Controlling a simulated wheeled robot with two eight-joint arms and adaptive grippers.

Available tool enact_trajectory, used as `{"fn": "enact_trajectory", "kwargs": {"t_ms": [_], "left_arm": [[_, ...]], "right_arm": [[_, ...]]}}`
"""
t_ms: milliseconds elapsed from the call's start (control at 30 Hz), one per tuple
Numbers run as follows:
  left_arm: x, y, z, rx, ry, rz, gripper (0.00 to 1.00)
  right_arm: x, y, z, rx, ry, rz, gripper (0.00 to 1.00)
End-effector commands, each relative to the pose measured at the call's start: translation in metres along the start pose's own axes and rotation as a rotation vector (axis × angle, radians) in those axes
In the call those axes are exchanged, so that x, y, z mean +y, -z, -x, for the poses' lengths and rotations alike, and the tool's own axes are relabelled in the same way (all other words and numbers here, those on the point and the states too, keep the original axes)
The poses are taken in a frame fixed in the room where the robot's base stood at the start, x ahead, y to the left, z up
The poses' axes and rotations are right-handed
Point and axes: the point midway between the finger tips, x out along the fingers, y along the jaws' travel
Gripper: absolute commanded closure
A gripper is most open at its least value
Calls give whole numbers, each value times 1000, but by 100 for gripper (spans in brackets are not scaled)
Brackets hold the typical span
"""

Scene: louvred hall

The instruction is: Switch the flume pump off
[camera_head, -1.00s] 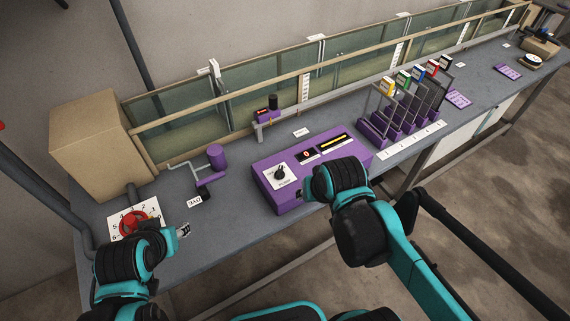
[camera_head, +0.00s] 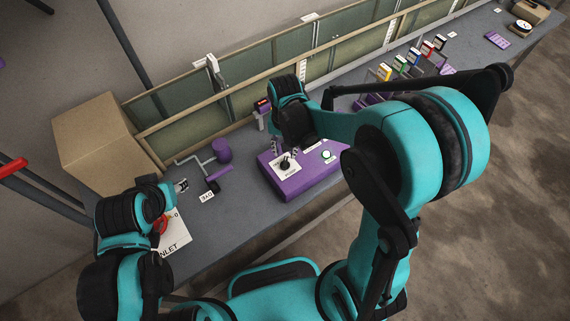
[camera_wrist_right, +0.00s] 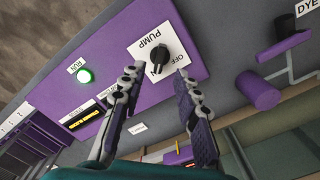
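The pump switch is a black rotary knob (camera_head: 286,163) on a white plate marked PUMP, on a purple control box (camera_head: 306,184). In the right wrist view the knob (camera_wrist_right: 160,58) shows close up, with OFF and ON lettering on its plate (camera_wrist_right: 148,43). A RUN lamp (camera_wrist_right: 86,76) glows green on the same box. My right gripper (camera_wrist_right: 157,72) is open, its fingertips spread at either side of the knob's near edge. I cannot tell whether they touch it. My left gripper (camera_head: 182,186) is apart from the box, at left; its finger gap is too small to judge.
A purple dye valve (camera_head: 221,150) stands left of the box. A red handwheel (camera_head: 160,224) on the inlet plate (camera_head: 178,243) is partly behind my left arm. The glass-sided flume (camera_head: 190,117) runs behind. A cardboard box (camera_head: 97,140) stands left. Card racks (camera_head: 370,101) stand right.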

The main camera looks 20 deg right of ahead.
Motion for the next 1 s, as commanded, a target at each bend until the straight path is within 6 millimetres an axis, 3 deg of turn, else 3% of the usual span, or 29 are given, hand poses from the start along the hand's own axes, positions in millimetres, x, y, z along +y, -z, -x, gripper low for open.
{"fn": "enact_trajectory", "kwargs": {"t_ms": [33, 400, 933, 1000], "left_arm": [[0, -6, -9, 0, 0, 0, 60], [0, -29, -40, 0, 0, 0, 60], [0, -30, -43, 0, 0, 0, 60], [0, -30, -43, 0, 0, 0, 60]], "right_arm": [[0, 0, -13, 0, 0, 0, 68], [0, 0, -64, 1, 1, 1, 68], [0, 0, -67, 1, 1, 1, 68], [0, 0, -67, 1, 1, 1, 87]]}}
